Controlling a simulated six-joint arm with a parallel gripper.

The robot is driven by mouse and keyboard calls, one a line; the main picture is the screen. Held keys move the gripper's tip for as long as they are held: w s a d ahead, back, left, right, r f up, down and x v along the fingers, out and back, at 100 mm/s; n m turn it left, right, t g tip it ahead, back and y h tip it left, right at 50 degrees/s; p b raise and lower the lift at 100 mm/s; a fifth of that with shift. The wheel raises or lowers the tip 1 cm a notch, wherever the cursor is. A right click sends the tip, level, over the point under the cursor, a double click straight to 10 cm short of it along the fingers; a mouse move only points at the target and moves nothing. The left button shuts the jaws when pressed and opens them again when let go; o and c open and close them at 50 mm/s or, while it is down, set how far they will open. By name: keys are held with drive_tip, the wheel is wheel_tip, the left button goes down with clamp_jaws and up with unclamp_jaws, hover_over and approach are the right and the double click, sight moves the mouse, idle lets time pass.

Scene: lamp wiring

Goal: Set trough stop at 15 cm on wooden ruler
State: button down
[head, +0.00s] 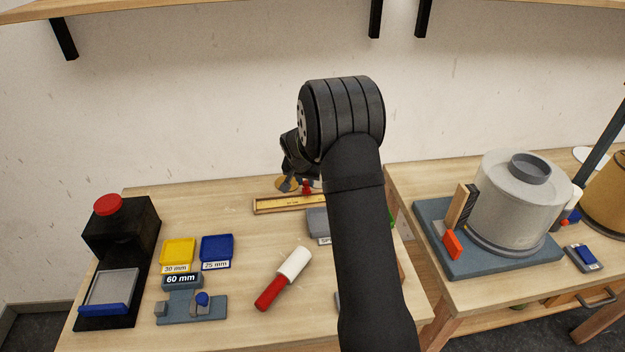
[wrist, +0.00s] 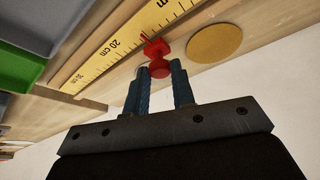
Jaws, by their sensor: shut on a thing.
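The wooden ruler (head: 270,205) lies in a trough near the table's back edge. In the wrist view the yellow ruler (wrist: 124,40) shows a clear 20 cm mark. The red trough stop (wrist: 156,49) sits at the trough's edge, to the right of the 20 cm label; its exact reading cannot be told. My gripper (wrist: 159,68) is shut on the stop's round red knob, one finger on each side. In the head view the stop (head: 307,187) shows as a small red spot beside my gripper (head: 297,184), and my arm hides part of the area.
A round brass-coloured disc (wrist: 215,43) lies close beside the stop. A grey block (head: 318,222) sits just in front of the trough. A red-and-white tool (head: 284,278), yellow tray (head: 178,252) and blue tray (head: 216,249) lie nearer. A green bin (wrist: 28,37) shows at left.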

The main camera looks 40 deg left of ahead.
drive_tip(key=c, duration=1.2)
unclamp_jaws()
drive_tip(key=shift+r, duration=0.15)
drive_tip(key=v, duration=1.7)
drive_tip(key=shift+s, duration=0.15)
drive_tip(key=x, duration=1.7)
drive_tip(key=shift+w, duration=0.2)
